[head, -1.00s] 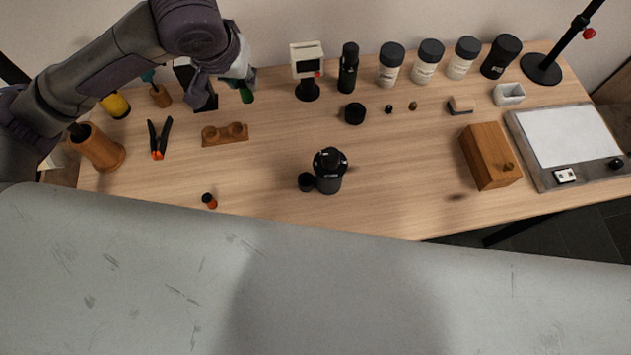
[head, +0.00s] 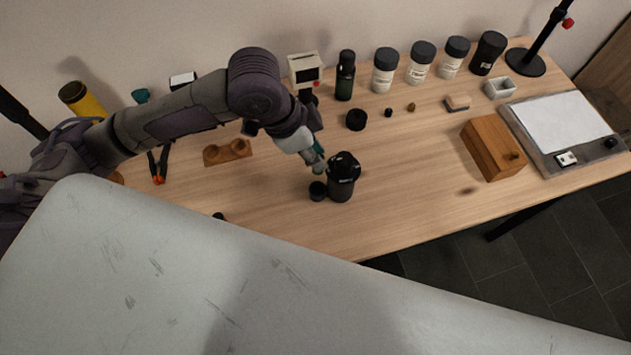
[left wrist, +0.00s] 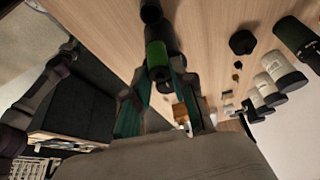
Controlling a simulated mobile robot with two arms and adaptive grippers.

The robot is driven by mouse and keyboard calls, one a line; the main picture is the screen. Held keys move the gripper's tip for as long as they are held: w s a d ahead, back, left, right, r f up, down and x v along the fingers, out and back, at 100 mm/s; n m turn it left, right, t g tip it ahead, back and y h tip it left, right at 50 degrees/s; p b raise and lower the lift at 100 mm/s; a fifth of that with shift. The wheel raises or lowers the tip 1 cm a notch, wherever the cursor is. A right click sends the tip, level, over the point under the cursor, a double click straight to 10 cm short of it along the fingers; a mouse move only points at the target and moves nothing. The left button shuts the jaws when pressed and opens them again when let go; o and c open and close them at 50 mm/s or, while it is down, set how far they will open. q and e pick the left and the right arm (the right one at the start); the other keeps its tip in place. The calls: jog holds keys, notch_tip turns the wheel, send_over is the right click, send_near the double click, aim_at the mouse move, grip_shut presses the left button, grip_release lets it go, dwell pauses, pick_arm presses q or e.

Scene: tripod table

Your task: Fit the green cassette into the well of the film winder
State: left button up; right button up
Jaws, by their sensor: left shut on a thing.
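The film winder (head: 342,178) is a black upright drum near the middle of the table. A small black round cup (head: 318,191), which looks like its well, stands at its left side. My left gripper (head: 318,162) is just above and left of the drum, over the cup. In the left wrist view its teal fingers (left wrist: 160,78) are shut on the green cassette (left wrist: 156,54). A dark cylinder (left wrist: 151,13) shows just beyond the cassette's end there. In the head view the gripper mostly hides the cassette; whether it touches the cup I cannot tell. My right gripper is not in view.
A wooden double-cup holder (head: 228,152) and orange-tipped pliers (head: 159,167) lie left. Bottles (head: 384,70) line the back edge. A wooden box (head: 492,149) and a light panel (head: 562,130) sit right. The table between drum and box is mostly clear.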

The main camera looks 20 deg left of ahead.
aim_at(315, 173)
pick_arm(q)
notch_tip(315, 173, down, 6)
jog(key=shift+f, duration=0.65)
notch_tip(315, 173, down, 4)
jog(key=shift+r, duration=0.1)
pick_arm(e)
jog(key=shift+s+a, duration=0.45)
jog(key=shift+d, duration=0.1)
pick_arm(q)
jog(key=o, duration=0.9)
jog(key=shift+c, duration=0.2)
